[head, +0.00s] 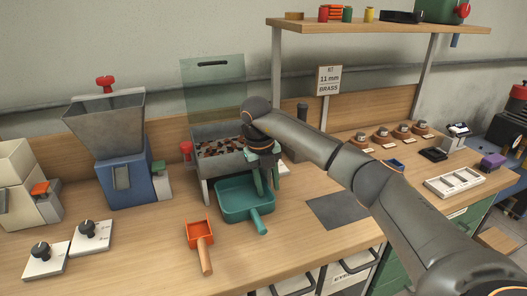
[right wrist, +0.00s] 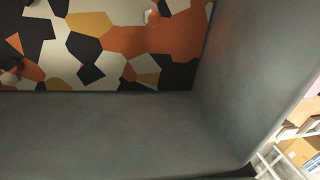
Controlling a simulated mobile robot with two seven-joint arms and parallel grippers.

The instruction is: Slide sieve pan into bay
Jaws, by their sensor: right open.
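A teal pan (head: 232,196) with a short teal handle (head: 260,222) sits on the wooden bench, handle toward the front right. It is in front of and partly under a grey metal tray on legs (head: 205,160) that holds many small brownish pieces. I cannot tell how far under the tray the pan reaches. My right gripper (head: 267,183) points down, open, at the tray's right front corner, just above or beside the pan's right rim; contact is unclear. My left gripper is not in view.
An orange scoop (head: 200,236) lies left of the pan. A blue machine with a grey hopper (head: 105,120) stands at left. A clear green panel (head: 212,90) rises behind the tray. A dark mat (head: 338,209) lies at right, under my right arm.

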